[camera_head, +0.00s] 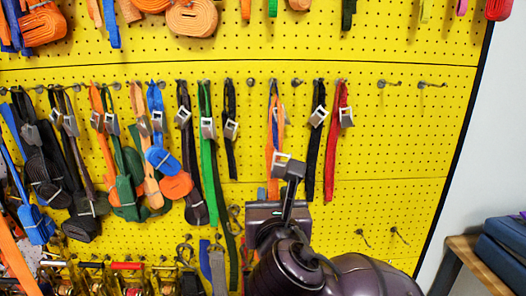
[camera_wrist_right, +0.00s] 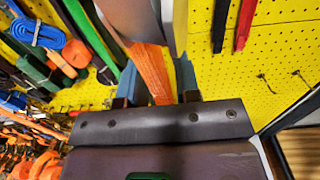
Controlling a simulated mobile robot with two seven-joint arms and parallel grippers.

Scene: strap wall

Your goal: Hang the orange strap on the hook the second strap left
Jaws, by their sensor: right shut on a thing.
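The orange strap (camera_head: 272,130) hangs down in front of the yellow pegboard, in the middle row. Its top is level with the hooks; I cannot tell whether its loop is around a hook or only in front of it. My right gripper (camera_head: 274,191) is at the strap's lower part, fingers pointing up toward the board. In the right wrist view the orange strap (camera_wrist_right: 153,70) runs between the gripper's two fingers (camera_wrist_right: 155,90), which are shut on it. A grey metal surface, likely a buckle, covers the strap's upper part there. My left gripper is not in view.
A black strap (camera_head: 318,125) and a red strap (camera_head: 335,140) hang just right of the orange one. A short black strap (camera_head: 230,130) and a green strap (camera_head: 207,130) hang to its left. Bare hooks (camera_head: 383,84) stick out farther right. A wooden bench (camera_head: 465,250) stands at lower right.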

